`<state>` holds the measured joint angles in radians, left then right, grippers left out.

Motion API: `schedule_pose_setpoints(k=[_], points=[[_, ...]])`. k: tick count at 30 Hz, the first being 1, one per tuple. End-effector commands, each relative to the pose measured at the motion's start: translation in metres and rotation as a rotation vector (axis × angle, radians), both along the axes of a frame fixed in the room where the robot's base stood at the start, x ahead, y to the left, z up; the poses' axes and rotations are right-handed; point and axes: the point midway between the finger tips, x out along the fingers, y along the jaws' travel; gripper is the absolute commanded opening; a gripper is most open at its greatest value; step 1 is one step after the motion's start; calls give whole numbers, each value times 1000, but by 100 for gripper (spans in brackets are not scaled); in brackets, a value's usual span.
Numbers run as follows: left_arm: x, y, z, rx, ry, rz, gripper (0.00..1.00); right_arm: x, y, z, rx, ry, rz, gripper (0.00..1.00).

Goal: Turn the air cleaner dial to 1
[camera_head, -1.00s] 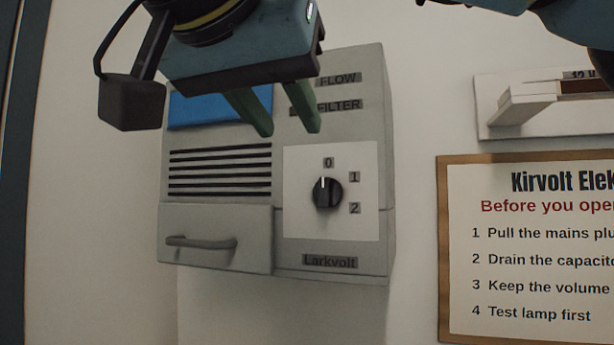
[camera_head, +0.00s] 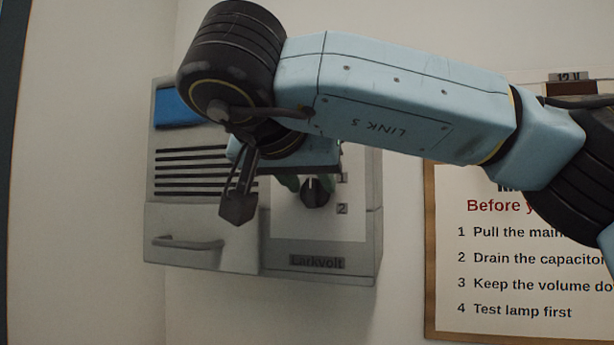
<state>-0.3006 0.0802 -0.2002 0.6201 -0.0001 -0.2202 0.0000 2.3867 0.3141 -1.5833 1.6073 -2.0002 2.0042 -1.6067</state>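The air cleaner (camera_head: 280,262) is a grey wall box with a white dial panel. Its black round dial (camera_head: 316,197) shows below my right gripper's palm, and its pale mark seems to point up. The labels 1 (camera_head: 341,178) and 2 (camera_head: 342,209) are visible to its right; the 0 is hidden by my arm. My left gripper is not in view.
A drawer-like front with a handle (camera_head: 188,243) is at the cleaner's lower left, below black vent slots (camera_head: 190,172). A framed notice (camera_head: 530,290) hangs to the right. My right arm covers the cleaner's top. The wall below is clear.

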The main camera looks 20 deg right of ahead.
Motion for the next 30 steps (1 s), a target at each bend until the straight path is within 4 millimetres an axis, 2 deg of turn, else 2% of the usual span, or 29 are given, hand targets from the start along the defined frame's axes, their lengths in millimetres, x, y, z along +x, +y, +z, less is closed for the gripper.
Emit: schedule_pose_setpoints(k=[4, 12, 23, 30], points=[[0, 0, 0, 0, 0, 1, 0, 0, 0, 0, 0, 0, 0, 35], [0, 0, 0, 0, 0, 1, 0, 0, 0, 0, 0, 0, 0, 0], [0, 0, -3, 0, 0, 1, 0, -1, -1, -1, 27, -17, 0, 0], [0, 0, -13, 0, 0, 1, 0, -2, -3, -3, 134, -91, 0, 0]])
